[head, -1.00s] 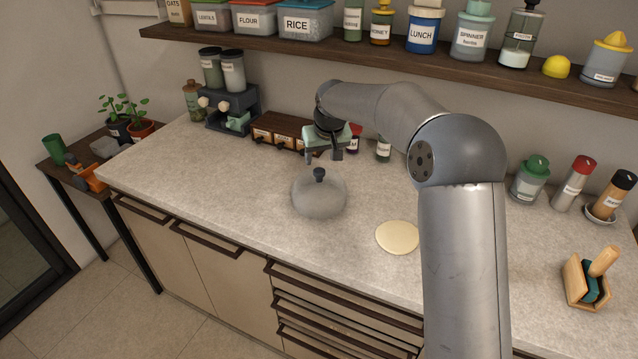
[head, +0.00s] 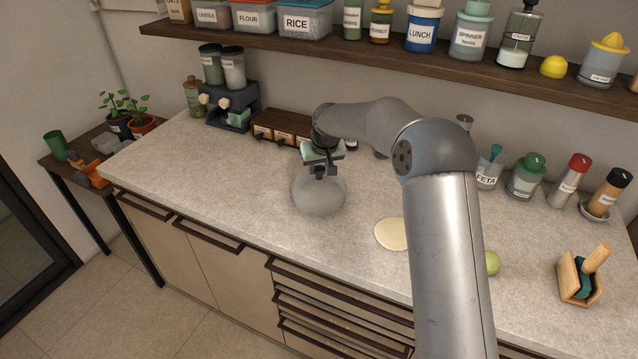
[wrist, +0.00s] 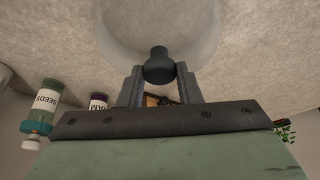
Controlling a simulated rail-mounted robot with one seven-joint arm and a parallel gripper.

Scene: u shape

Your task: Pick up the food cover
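The food cover (head: 319,196) is a translucent grey dome on the counter. In the wrist view the dome (wrist: 160,40) fills the top middle, and its dark knob (wrist: 159,66) shows between the finger ends. My gripper (head: 319,176) is over the top of the dome and hides the knob in the head view. In the wrist view my gripper (wrist: 160,75) is open, with one finger on each side of the knob. I cannot tell whether the fingers touch it.
A flat cream disc (head: 392,234) lies right of the dome. A small drawer box (head: 282,127) stands behind it, with a coffee machine (head: 233,106) to the left. Jars (head: 526,177) and a brush holder (head: 580,276) stand at the right. The counter left of the dome is clear.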

